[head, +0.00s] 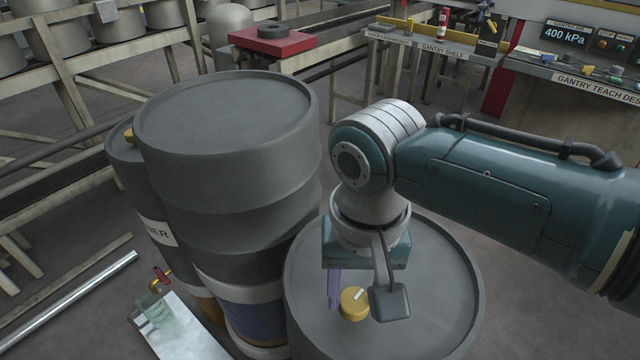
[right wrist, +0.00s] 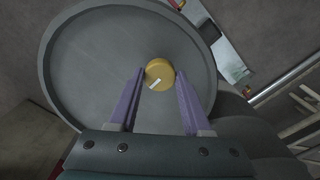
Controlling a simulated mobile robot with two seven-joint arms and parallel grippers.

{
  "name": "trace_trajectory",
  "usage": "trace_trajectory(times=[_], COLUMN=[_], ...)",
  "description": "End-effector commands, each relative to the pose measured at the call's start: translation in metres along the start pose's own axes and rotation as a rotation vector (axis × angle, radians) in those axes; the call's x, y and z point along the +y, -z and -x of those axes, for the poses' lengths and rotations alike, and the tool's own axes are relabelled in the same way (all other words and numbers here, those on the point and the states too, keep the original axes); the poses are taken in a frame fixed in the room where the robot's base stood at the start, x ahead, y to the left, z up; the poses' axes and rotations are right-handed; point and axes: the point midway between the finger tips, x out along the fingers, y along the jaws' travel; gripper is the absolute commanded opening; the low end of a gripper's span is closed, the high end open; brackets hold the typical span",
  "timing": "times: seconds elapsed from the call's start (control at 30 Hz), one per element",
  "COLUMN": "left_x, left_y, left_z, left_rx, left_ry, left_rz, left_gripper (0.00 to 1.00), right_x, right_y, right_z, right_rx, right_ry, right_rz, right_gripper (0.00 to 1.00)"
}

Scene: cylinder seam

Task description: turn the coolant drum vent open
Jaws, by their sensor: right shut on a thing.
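The coolant drum (head: 440,290) is a dark grey drum at the lower right in the head view; its round top also fills much of the right wrist view (right wrist: 85,65). Its vent is a yellow round knob (head: 353,304) with a white mark, seen between the fingers in the right wrist view (right wrist: 159,75). My right gripper (head: 350,298) comes down from above and is shut on the vent, one purple finger on each side (right wrist: 161,72). In the head view one finger is hidden behind a grey part of my wrist. My left gripper is not in view.
A glass beaker (head: 157,308) sits on a white board (head: 190,340) on the floor. The gantry shelf (head: 440,48) and teach desk (head: 580,82), with a 400 kPa display, stand behind.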

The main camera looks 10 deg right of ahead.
Motion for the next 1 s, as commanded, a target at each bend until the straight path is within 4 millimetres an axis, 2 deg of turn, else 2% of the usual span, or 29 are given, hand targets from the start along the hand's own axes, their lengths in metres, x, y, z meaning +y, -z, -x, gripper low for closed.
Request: trace_trajectory(times=[0.07,0.37,0.7,1.0], left_x=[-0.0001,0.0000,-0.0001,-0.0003], left_y=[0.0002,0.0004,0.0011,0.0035], left_z=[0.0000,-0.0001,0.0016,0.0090], left_rx=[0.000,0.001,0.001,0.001], left_ry=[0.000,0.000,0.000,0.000], left_rz=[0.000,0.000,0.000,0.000], left_gripper=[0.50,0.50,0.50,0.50], right_x=[0.0002,0.0003,0.0002,0.0006], right_y=[0.0000,0.0000,0.0000,-0.0002], right_z=[0.0000,-0.0001,0.0005,0.0013], right_rx=[0.000,0.000,0.000,-0.001], right_ry=[0.000,-0.001,-0.001,-0.002], right_rz=[0.000,0.000,0.028,0.200], right_gripper=[0.34,0.00,0.00,0.00])
